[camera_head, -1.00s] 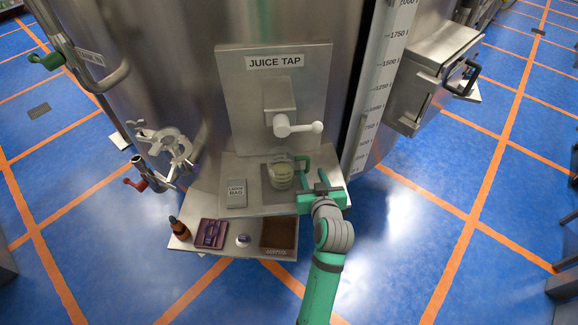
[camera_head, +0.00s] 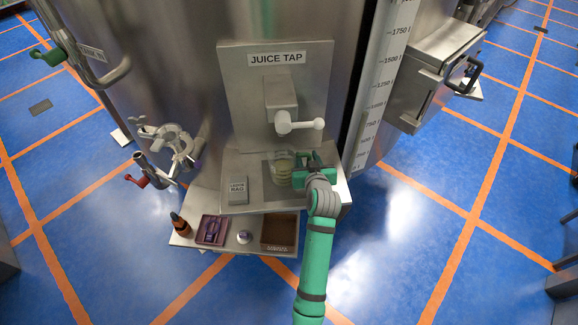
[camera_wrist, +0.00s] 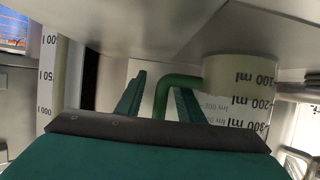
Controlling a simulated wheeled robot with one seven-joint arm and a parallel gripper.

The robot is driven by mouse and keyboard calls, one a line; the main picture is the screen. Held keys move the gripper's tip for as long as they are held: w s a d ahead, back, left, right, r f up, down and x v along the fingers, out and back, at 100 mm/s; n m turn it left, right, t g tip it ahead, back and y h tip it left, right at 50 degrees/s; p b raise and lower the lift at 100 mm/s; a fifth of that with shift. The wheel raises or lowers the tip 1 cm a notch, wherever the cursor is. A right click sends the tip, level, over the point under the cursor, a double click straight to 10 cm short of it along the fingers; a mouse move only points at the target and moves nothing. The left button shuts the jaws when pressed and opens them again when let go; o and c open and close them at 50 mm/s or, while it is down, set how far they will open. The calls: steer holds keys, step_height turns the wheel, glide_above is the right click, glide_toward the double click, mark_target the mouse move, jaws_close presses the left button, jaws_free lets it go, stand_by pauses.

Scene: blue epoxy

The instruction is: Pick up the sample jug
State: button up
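The sample jug (camera_head: 281,172) is a clear graduated beaker with pale contents and a green handle. It stands on the steel shelf (camera_head: 262,200) below the juice tap (camera_head: 283,123). My gripper (camera_head: 308,164) is at the jug's right, at its handle side. In the wrist view the jug (camera_wrist: 242,88) shows upside-down ml marks. Its green handle (camera_wrist: 178,82) shows between the two fingers of my gripper (camera_wrist: 160,95). In the head view my gripper mostly hides the handle.
A grey labelled block (camera_head: 238,189) stands left of the jug on the shelf. A lower shelf holds a brown bottle (camera_head: 180,225), a purple tray (camera_head: 211,230), a small white round item (camera_head: 244,237) and a brown tray (camera_head: 279,232). The tap panel (camera_head: 245,85) rises behind.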

steer(key=shift+c, duration=0.3)
jaws_close()
